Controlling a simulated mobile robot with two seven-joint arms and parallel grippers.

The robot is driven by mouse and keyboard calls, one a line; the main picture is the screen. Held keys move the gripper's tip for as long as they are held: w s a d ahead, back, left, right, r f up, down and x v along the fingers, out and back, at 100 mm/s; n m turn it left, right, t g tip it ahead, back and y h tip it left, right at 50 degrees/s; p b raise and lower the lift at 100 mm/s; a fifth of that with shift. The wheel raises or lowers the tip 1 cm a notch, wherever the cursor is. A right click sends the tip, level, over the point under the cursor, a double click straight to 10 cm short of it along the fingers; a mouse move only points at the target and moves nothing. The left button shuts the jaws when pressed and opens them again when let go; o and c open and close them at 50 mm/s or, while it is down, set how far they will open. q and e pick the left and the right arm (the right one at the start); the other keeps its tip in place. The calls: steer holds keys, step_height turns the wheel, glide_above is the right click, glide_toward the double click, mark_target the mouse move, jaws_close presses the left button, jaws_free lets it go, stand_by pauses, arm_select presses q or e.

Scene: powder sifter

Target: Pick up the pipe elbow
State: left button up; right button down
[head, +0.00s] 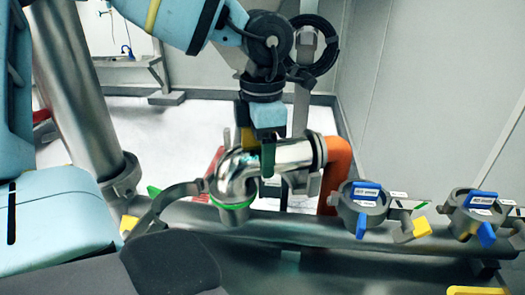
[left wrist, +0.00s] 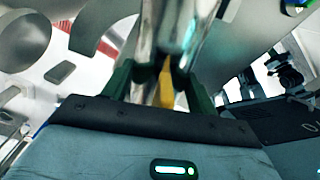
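The pipe elbow (head: 236,175) is a shiny steel bend with a green ring around its downward mouth and a flanged straight end toward the right. It appears above the grey rail in the head view. My left gripper (head: 267,160) reaches down from above onto its straight part. In the left wrist view, the two dark green fingers (left wrist: 162,88) lie on either side of the steel pipe (left wrist: 165,25) and appear to touch it. The far finger is hidden behind the pipe in the head view. My right gripper is not in view.
An orange pipe piece (head: 336,172) stands close to the elbow's flanged end. A grey rail (head: 300,226) runs below. Clamps with blue handles (head: 362,208) (head: 480,212) sit to the right. An open grey ring clamp (head: 165,203) lies left of the elbow. A wall rises behind.

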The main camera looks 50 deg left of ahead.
arm_select(q)
steer(key=c, duration=0.7)
steer(key=shift+r, duration=0.1)
step_height(320, 180, up, 18)
steer(key=shift+f, duration=0.1)
